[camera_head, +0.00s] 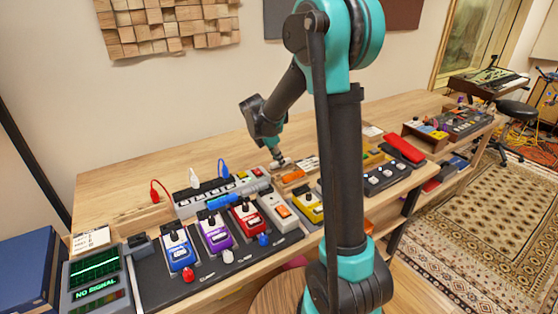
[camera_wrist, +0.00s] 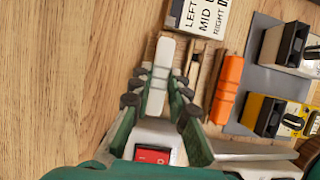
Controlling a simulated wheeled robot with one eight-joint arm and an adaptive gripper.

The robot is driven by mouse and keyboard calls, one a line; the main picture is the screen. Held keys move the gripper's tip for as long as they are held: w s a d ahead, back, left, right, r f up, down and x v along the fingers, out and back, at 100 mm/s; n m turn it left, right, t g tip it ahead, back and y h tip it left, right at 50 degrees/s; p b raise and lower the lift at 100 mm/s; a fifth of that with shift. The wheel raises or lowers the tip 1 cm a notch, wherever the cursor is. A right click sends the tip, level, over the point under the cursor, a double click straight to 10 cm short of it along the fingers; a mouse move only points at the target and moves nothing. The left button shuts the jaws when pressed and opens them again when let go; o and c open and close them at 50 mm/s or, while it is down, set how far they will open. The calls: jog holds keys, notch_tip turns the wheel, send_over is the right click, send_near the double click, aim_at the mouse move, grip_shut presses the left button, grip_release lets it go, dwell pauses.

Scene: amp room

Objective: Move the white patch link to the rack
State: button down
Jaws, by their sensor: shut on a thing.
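The white patch link (camera_wrist: 158,78) is a pale bar between the two fingers of my gripper (camera_wrist: 160,96) in the wrist view. The fingers are shut on it. In the head view my gripper (camera_head: 279,160) points down over the back of the bench, and the link is too small there to make out surely. An orange bar (camera_wrist: 228,88) lies to the right of the gripper, with narrow wooden strips (camera_wrist: 195,66) between them. I cannot tell whether these strips belong to the rack. The orange bar also shows in the head view (camera_head: 293,177).
A card reading LEFT, MID, RIGHT (camera_wrist: 208,14) lies beyond the fingertips. A white box with a red switch (camera_wrist: 152,155) is below the gripper. Several pedals (camera_head: 246,216) fill the bench front. Red, white and blue plugs stand at left. Bare wood lies left of the gripper.

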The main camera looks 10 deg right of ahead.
dwell(0.4)
jog(key=c, duration=1.4)
grip_release()
jog(key=shift+o, duration=0.2)
jog(key=o, duration=0.4)
jog(key=shift+r, duration=3.45)
jog(key=shift+s, duration=0.1)
